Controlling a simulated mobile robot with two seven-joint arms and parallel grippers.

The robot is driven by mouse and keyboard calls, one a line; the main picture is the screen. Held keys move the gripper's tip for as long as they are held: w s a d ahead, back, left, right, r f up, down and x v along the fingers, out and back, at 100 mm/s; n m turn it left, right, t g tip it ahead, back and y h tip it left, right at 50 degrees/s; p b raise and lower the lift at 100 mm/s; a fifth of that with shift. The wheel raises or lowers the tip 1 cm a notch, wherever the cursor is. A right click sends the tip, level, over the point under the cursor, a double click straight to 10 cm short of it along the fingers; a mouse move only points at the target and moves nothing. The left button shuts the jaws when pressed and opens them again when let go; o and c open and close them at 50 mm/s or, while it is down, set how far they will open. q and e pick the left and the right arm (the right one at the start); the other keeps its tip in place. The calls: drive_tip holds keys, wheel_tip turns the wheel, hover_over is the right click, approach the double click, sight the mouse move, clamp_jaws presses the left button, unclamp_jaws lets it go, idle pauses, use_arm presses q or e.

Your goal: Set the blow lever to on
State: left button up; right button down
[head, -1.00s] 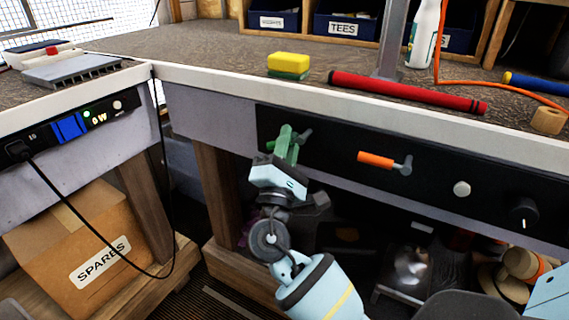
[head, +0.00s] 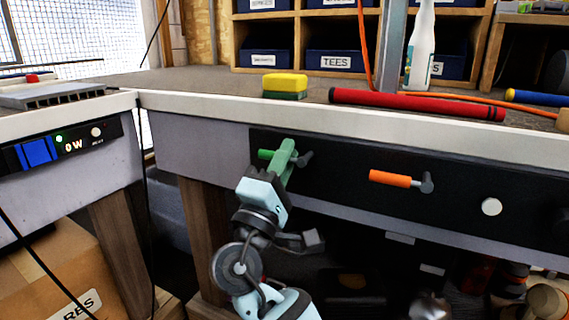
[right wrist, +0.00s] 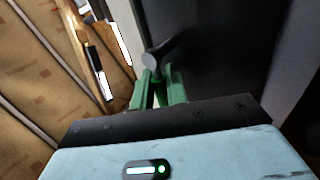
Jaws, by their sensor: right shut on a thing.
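A black panel (head: 345,192) on the bench front carries two levers. The left lever has a green handle (head: 264,154) and a grey pivot (head: 305,158). The right lever has an orange handle (head: 390,178). I see no readable label saying which is the blow lever. My right gripper (head: 286,150), with green fingers, is shut on the green-handled lever, whose handle end sticks out to the left. In the right wrist view, the fingers (right wrist: 160,88) are close together just below the grey pivot (right wrist: 153,61); they hide most of the handle. My left gripper is not in view.
A white round button (head: 491,206) is right of the orange lever. A yellow-green sponge (head: 285,86) and a red tube (head: 415,104) lie on the bench top above. A grey post (head: 392,50) and a white bottle (head: 420,50) stand behind.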

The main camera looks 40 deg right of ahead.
drive_tip(key=c, duration=1.8)
unclamp_jaws()
drive_tip(key=shift+o, duration=0.2)
drive_tip(key=v, duration=0.8)
drive_tip(key=shift+r, duration=0.1)
